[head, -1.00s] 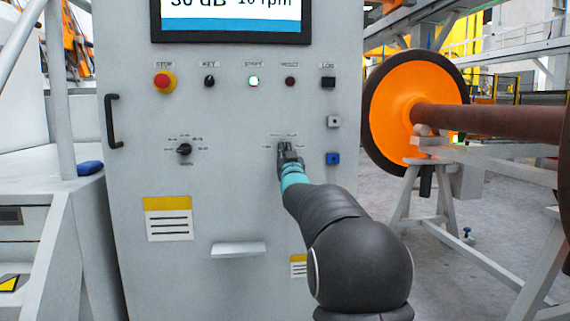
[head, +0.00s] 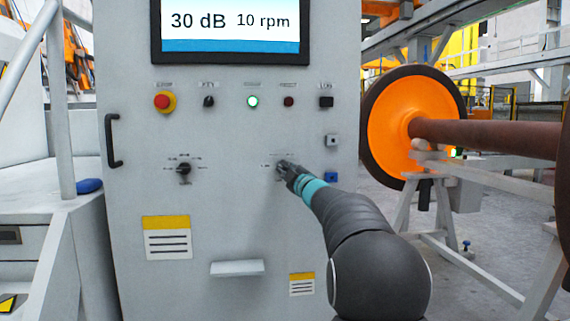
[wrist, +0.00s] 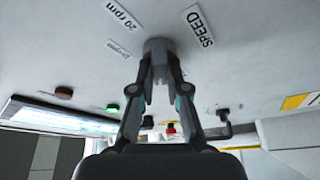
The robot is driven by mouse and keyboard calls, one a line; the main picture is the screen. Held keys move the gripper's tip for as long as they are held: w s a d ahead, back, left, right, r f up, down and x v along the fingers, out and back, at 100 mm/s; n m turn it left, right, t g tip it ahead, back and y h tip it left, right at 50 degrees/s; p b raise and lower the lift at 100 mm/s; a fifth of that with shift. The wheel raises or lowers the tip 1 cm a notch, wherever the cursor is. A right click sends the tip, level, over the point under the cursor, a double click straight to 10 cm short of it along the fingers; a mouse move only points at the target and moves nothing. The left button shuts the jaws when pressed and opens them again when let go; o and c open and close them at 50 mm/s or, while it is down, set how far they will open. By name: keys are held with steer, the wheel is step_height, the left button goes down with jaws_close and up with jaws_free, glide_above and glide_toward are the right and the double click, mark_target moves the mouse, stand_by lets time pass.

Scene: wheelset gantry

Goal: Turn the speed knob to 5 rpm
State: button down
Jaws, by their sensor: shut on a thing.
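The speed knob (wrist: 158,46) is a grey round knob on the cabinet front. In the wrist view my gripper (wrist: 159,72) has its two fingers closed on it from both sides. The "SPEED" label (wrist: 197,26) and a "20 rpm" label (wrist: 122,15) lie beside the knob. In the head view my gripper (head: 285,168) is at the right-hand dial and hides most of the knob. The knob's pointer direction cannot be made out. The display (head: 230,25) reads "30 dB" and "10 rpm".
A second dial (head: 184,169) sits to the left. Above are a red stop button (head: 162,102), a key switch (head: 209,101), a lit green start button (head: 253,102) and a dark red button (head: 289,101). A small shelf (head: 237,268) juts out below. An orange wheelset (head: 392,118) stands at right.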

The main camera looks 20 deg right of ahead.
steer(key=n+p, duration=0.1)
steer(key=n+g+p, duration=0.1)
steer(key=n, duration=0.1)
steer(key=n+y+p, duration=0.1)
steer(key=shift+r+n+g+p, duration=0.3)
steer(key=shift+p, duration=0.05)
steer(key=shift+f+n+g+p, duration=0.1)
steer(key=shift+n+g+p, duration=0.3)
steer(key=shift+n+p, duration=0.65)
steer(key=shift+f, duration=0.1)
steer(key=c, duration=1.2)
jaws_free()
steer(key=shift+o, duration=0.2)
steer(key=s+d, duration=0.1)
steer(key=s, duration=1.1)
steer(key=shift+d, duration=0.2)
steer(key=shift+w, duration=0.1)
